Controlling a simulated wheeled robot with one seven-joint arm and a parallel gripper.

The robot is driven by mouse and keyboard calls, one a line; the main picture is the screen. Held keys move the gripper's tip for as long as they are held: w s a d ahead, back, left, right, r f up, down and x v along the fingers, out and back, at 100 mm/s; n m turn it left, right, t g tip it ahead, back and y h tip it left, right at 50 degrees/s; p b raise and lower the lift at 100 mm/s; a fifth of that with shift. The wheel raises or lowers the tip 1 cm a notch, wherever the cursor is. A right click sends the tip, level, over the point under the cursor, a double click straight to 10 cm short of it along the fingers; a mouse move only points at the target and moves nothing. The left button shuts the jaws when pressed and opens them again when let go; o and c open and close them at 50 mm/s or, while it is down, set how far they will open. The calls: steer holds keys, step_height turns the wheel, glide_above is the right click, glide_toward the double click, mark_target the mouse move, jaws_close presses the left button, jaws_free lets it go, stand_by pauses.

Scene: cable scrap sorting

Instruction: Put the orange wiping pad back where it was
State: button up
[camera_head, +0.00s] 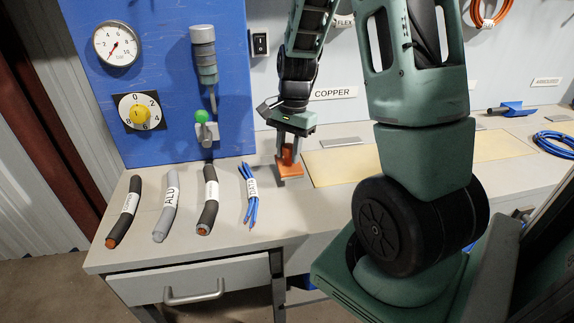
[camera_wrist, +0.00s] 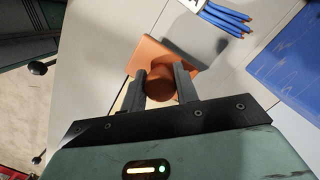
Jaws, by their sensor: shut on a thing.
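The orange wiping pad (camera_head: 290,169) is a flat orange block with a round knob on top. My gripper (camera_head: 288,153) is shut on the knob, with the pad under the fingers. In the wrist view the pad (camera_wrist: 150,52) shows beyond the fingers, and my gripper (camera_wrist: 160,85) has one finger on each side of the knob. The pad is at or just above the grey bench top, right of the blue cable bundle; I cannot tell whether it touches.
Several labelled cable pieces, such as the ALU piece (camera_head: 166,213), and the blue cable bundle (camera_head: 250,195) lie left on the bench (camera_head: 225,235). A yellowish mat (camera_head: 340,165) lies right of the pad. A blue panel (camera_head: 165,80) with gauges stands behind. A blue cable coil (camera_head: 556,142) lies far right.

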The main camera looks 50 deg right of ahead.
mark_target(289, 163)
steer(key=shift+f, duration=2)
steer(key=shift+f, duration=0.1)
steer(key=o, duration=0.9)
steer(key=shift+o, duration=0.2)
